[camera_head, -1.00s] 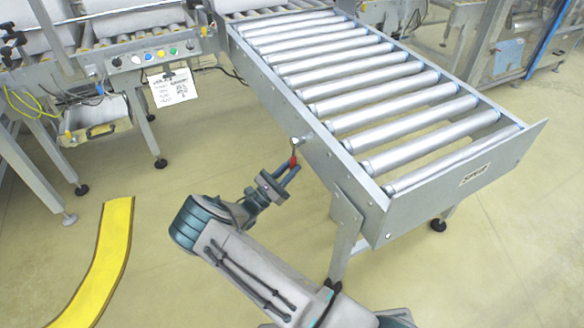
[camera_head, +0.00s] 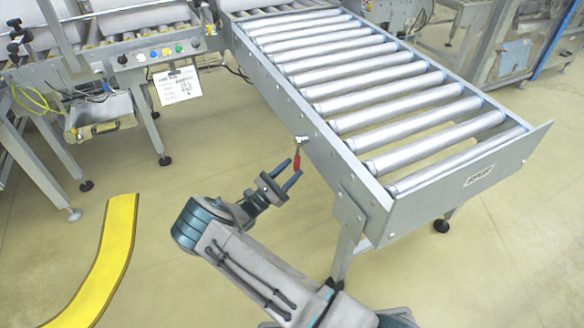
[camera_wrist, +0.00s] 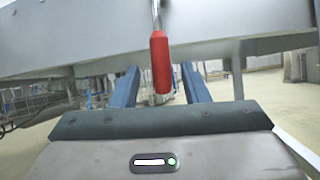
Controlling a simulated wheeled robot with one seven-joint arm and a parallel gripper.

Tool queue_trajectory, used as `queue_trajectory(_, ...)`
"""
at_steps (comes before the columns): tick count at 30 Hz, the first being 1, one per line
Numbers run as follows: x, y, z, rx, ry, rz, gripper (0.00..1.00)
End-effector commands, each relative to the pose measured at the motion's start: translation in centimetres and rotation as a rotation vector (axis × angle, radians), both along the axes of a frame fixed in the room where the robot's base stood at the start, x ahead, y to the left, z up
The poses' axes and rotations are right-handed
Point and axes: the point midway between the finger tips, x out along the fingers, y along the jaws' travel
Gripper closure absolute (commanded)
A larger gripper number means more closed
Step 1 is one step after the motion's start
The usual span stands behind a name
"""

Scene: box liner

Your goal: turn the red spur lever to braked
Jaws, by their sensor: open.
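The red spur lever (camera_head: 297,162) hangs down from its pivot on the side rail of the roller conveyor (camera_head: 330,165). My gripper (camera_head: 291,179) is open, with its blue fingers just below and beside the lever in the head view. In the wrist view, the lever's red handle (camera_wrist: 161,62) hangs on a thin metal rod in front of the conveyor's side rail (camera_wrist: 80,35). The handle shows between the two open fingers of my gripper (camera_wrist: 160,84). I cannot tell whether either finger touches it.
A conveyor leg (camera_head: 348,235) stands right of my arm. A control panel with coloured buttons (camera_head: 160,52) and a hanging paper sheet (camera_head: 177,85) are at the upper left. A yellow floor strip (camera_head: 108,255) lies at the left, with clear floor around it.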

Motion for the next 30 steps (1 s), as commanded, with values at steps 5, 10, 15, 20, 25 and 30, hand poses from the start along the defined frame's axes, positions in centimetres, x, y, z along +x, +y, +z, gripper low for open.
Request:
queue_trajectory(5,-1.7,3.2,-1.8,0.001,0.002,0.008,0.59)
queue_trajectory(10,-3.4,6.1,-3.8,0.001,0.001,0.008,0.59)
queue_trajectory(15,-4.7,8.3,-5.3,0.001,0.000,0.007,0.59)
queue_trajectory(20,-5.3,9.3,-6.0,0.002,0.000,0.005,0.59)
queue_trajectory(25,-5.4,9.5,-6.1,0.002,0.000,0.005,0.59)
queue_trajectory(30,-5.4,9.5,-6.1,0.002,0.000,0.005,0.59)
